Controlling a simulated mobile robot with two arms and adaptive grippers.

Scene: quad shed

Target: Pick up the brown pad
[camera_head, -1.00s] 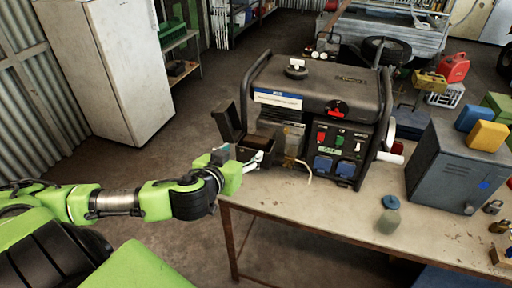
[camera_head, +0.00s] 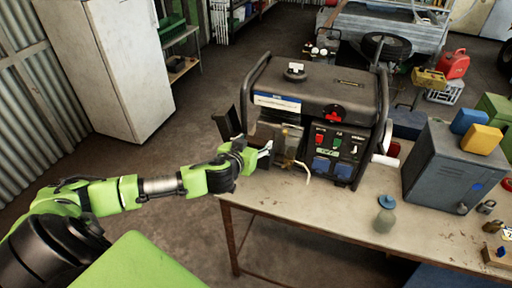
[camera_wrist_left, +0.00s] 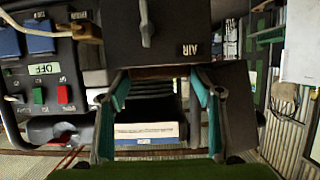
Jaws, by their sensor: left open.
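My left gripper (camera_head: 266,150) is at the left side of the black generator (camera_head: 322,95), at its air box. In the left wrist view its two teal-lined fingers (camera_wrist_left: 162,80) are apart and nothing is clamped between them. A dark box front marked AIR (camera_wrist_left: 155,35) is just beyond the fingertips. A thin brown strip (camera_wrist_left: 162,72) shows along its edge between the fingertips; it may be the brown pad, but I cannot tell. In the head view the gripper hides the box's inside. An open dark lid (camera_head: 228,122) stands beside it. My right gripper is out of view.
The generator stands on a worn workbench (camera_head: 310,205). A cable hangs close to the gripper. The bench front is mostly clear.

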